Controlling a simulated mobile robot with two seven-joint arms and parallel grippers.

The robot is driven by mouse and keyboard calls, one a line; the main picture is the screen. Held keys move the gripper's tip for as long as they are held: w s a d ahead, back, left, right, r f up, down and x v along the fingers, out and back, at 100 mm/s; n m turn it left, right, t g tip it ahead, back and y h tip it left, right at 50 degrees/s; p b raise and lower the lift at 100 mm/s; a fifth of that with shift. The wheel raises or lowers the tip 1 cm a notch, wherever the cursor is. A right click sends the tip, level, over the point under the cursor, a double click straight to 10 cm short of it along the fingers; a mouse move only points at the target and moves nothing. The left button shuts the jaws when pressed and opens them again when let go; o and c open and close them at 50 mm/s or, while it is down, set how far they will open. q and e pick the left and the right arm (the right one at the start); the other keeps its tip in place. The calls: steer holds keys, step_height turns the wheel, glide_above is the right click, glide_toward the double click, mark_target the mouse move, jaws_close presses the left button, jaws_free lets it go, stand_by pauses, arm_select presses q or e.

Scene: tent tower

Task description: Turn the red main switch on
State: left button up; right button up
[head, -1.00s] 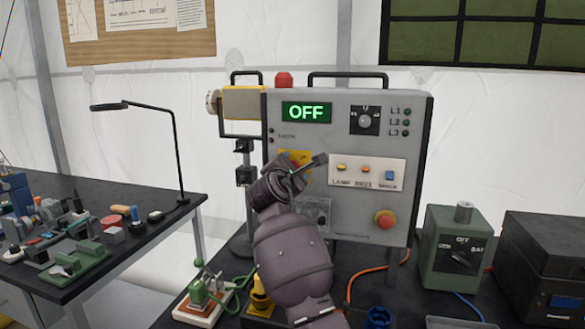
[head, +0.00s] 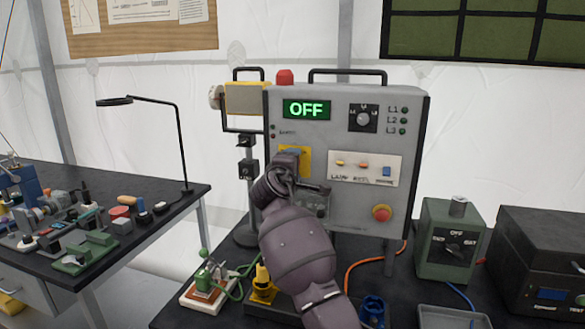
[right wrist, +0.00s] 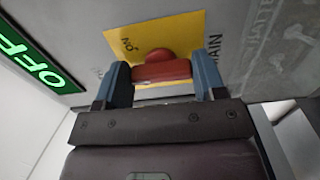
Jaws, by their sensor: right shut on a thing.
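The red main switch (right wrist: 162,71) is a red handle on a yellow plate (right wrist: 185,35) marked ON and MAIN in the right wrist view. My right gripper (right wrist: 163,80) has its two blue-grey fingers on either side of the handle, shut on it. In the head view, my right gripper (head: 294,170) and arm hide the switch, and part of the yellow plate (head: 305,158) shows. The panel's green display (head: 307,109) reads OFF; it also shows in the right wrist view (right wrist: 35,62). My left gripper is not in view.
The grey panel (head: 405,150) also carries a rotary selector (head: 363,118), a plate of small switches (head: 365,168) and a red round button (head: 382,213). A green box (head: 450,240) stands right. A small device with a green lever (head: 207,280) stands front left.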

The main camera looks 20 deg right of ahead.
steer(key=m, duration=0.1)
steer(key=m+b, duration=0.1)
steer(key=m, duration=0.1)
steer(key=shift+f, duration=0.35)
steer(key=m+b, duration=0.1)
steer(key=m, duration=0.1)
steer(key=shift+m, duration=0.9)
steer(key=shift+m+b, duration=0.5)
steer(key=shift+m, duration=0.2)
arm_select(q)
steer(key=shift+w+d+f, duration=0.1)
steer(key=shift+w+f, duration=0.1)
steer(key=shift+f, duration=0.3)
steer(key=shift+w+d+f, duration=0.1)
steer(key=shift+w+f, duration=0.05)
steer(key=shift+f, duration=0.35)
arm_select(e)
steer(key=shift+m, duration=0.3)
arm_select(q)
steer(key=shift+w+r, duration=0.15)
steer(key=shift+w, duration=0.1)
arm_select(e)
steer(key=shift+r, duration=0.1)
steer(key=o, duration=0.9)
